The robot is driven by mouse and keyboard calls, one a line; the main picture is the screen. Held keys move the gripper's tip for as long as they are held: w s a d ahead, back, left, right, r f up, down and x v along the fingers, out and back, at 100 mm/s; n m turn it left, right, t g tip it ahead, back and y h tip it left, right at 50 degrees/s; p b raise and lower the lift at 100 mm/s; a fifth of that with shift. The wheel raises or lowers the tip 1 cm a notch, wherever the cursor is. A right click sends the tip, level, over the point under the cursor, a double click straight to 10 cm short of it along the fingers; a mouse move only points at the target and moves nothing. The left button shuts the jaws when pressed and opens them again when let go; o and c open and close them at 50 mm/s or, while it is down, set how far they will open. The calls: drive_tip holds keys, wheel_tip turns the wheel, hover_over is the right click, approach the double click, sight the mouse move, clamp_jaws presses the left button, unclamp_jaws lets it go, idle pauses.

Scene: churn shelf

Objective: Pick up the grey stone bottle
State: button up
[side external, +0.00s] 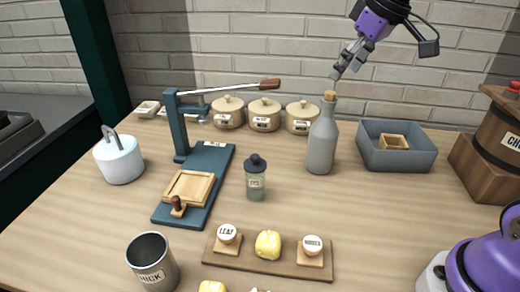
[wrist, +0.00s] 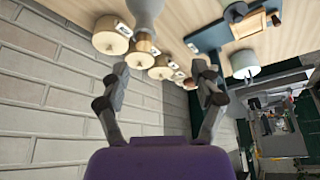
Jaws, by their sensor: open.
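The grey stone bottle (side external: 321,142) stands upright on the wooden table in the side external view, with a cork (side external: 330,96) in its neck. In the wrist view the bottle (wrist: 146,12) shows at the top edge, partly cut off, with its cork end (wrist: 142,42) toward my gripper. My gripper (side external: 338,74) is above and slightly right of the cork, apart from it, tilted down to the left. In the wrist view its two fingers (wrist: 160,76) are spread with nothing between them.
Several lidded pots (side external: 264,115) stand left of and behind the bottle. A grey bin (side external: 372,158) with a small wooden box (side external: 393,142) stands at its right. A lever press (side external: 205,165) and a small jar (side external: 256,180) stand left. The brick wall is close behind.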

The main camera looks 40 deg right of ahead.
sight(331, 93)
drive_tip(key=w+f, duration=0.1)
drive_tip(key=f, duration=0.1)
drive_tip(key=w+d+f, duration=0.1)
drive_tip(key=w+f, duration=0.1)
drive_tip(key=shift+w+d+f, duration=0.2)
drive_tip(key=shift+w+f, duration=0.1)
drive_tip(key=x, duration=0.5)
drive_tip(key=shift+s+d+f, duration=0.1)
drive_tip(key=shift+s+f, duration=0.1)
drive_tip(key=shift+f, duration=0.1)
drive_tip(key=shift+c, duration=0.5)
clamp_jaws()
